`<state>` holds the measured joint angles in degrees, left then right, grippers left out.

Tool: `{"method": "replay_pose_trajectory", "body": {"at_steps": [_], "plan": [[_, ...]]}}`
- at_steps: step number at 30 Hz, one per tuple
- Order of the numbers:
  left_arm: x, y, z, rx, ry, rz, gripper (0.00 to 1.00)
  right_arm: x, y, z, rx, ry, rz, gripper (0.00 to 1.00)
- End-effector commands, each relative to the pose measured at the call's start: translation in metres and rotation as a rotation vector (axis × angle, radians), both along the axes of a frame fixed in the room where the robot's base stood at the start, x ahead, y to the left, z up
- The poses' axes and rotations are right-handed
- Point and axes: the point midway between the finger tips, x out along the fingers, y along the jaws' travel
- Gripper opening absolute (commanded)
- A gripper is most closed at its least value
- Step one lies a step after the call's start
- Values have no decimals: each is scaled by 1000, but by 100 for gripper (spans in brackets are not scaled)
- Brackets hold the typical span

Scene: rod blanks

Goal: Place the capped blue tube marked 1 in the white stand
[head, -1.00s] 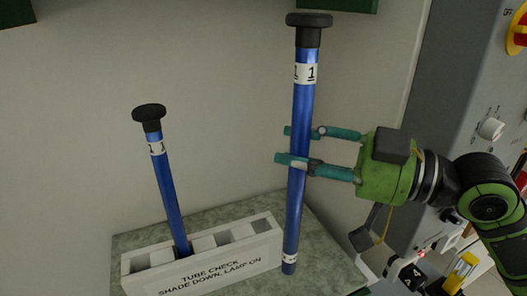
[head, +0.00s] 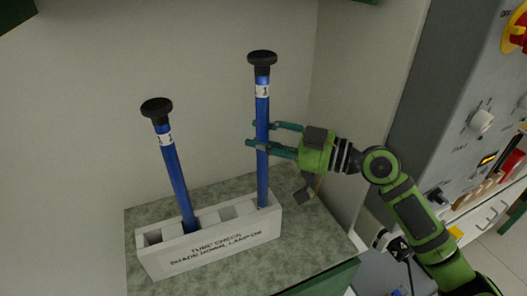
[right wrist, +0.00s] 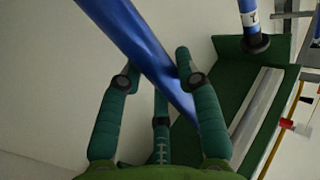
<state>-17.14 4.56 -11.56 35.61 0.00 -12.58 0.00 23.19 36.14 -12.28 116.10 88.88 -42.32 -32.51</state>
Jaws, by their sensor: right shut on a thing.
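The capped blue tube marked 1 (head: 262,174) stands nearly upright at the right end of the white stand (head: 212,249), its black cap up. Its lower end passes behind the stand's front wall at the rightmost compartment; how deep it sits is hidden. My right gripper (head: 254,133) is shut on this tube at mid-height, below its white label. In the right wrist view the tube (right wrist: 140,45) runs slantwise between the fingers. A second capped blue tube (head: 176,180) leans slightly in a left compartment of the stand; its label also looks like a 1. My left gripper is not in view.
The stand rests on a mottled grey-green top (head: 312,236) against pale walls. Its middle compartments look empty. A grey control panel (head: 440,120) with knobs is at the right. Part of the top to the right of the stand is clear.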

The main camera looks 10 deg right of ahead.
Motion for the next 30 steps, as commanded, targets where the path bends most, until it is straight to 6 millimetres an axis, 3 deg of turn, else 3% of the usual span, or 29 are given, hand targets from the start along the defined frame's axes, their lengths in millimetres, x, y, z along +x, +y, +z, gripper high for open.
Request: {"method": "replay_pose_trajectory", "body": {"at_steps": [11, 14, 27, 28, 30], "plan": [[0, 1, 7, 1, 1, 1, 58, 0, 0, -42, 5, 5, -2, 0], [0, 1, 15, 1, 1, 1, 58, 4, 0, -44, 3, 1, -2, 0], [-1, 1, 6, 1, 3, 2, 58, 4, 0, -52, 0, -1, -1, 0], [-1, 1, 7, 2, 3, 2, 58, 4, 0, -52, 0, -1, -1, 38], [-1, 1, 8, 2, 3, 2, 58, 4, 0, -51, 0, 0, -1, 57]]}}
